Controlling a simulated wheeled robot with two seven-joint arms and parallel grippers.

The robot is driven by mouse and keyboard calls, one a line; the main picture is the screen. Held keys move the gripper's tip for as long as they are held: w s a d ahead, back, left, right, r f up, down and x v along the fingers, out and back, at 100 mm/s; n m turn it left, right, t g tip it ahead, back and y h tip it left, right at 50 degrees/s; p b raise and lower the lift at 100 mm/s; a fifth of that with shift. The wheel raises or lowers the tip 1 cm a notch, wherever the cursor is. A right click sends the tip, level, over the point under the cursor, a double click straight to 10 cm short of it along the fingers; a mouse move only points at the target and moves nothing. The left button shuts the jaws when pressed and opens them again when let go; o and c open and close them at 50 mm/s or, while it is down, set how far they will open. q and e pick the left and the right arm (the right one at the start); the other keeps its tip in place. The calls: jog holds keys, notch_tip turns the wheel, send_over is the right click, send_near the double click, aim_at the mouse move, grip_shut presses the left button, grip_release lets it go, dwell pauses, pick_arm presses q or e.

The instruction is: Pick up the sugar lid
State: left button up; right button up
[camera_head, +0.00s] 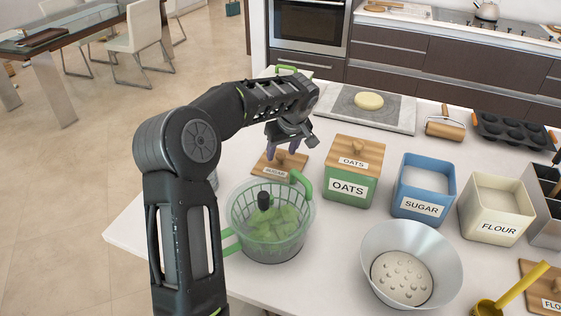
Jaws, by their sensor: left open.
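The sugar lid (272,169) is a flat square wooden lid labelled SUGAR. It lies on the white counter behind the green salad spinner and left of the oats canister. My left gripper (285,151) is open and points down just above the lid, its fingers hiding part of the lid's top. I cannot tell whether the fingers touch the lid's knob. The open blue sugar canister (421,190) stands to the right, filled with white sugar. My right gripper is not in view.
The green salad spinner (248,240) stands close in front of the lid. The lidded oats canister (353,181) is to its right. A metal bowl (440,254), an open flour canister (494,211) and a dough board (343,113) are also on the counter.

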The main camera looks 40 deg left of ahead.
pick_arm(q)
jog(key=shift+w+a+f, duration=0.1)
jog(key=shift+a+f, duration=0.05)
jog(key=shift+f, duration=0.35)
jog(key=shift+c, duration=0.4)
grip_shut()
